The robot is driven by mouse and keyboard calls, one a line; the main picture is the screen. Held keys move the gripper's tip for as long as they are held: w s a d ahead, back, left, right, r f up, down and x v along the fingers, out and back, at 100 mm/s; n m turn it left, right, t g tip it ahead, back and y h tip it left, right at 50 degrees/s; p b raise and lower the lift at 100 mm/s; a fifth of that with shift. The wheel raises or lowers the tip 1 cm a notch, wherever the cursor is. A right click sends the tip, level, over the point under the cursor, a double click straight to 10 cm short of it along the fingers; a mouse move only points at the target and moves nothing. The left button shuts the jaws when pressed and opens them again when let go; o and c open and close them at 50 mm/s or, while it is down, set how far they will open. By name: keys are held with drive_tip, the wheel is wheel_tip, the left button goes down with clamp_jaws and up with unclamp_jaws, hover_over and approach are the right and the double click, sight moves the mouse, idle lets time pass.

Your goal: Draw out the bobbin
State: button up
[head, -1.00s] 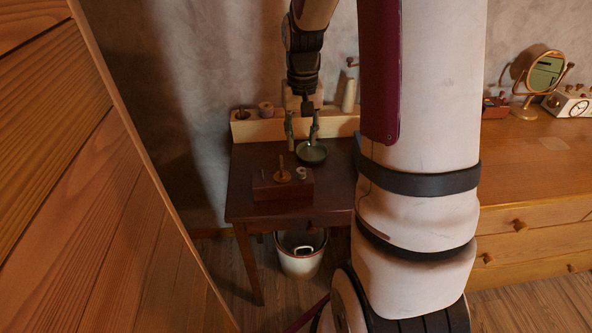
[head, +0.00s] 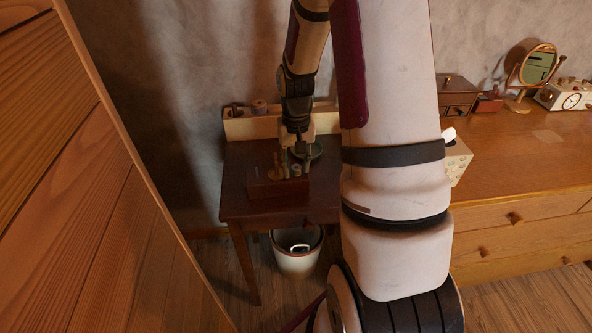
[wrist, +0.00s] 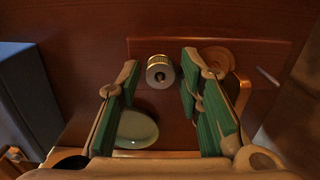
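The small pale bobbin (head: 296,170), wound with golden thread, stands upright at the right end of a dark wooden box (head: 262,190) on the small table. In the wrist view the bobbin (wrist: 160,72) is seen end-on, with a dark centre hole. My gripper (head: 297,160) points down above the box. In the wrist view my gripper (wrist: 161,62) is open, with green-padded fingers to the left and right of the bobbin and gaps on both sides. I cannot tell whether the fingertips are level with the bobbin or still above it.
A round wooden knob with a post (head: 277,168) stands on the box left of the bobbin. A green dish (wrist: 137,130) lies on the table behind the box. A pale wooden rack (head: 240,128) holds a spool (head: 259,106). A white bucket (head: 297,262) stands below.

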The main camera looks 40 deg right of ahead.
drive_tip(key=c, duration=0.5)
drive_tip(key=shift+r, duration=0.2)
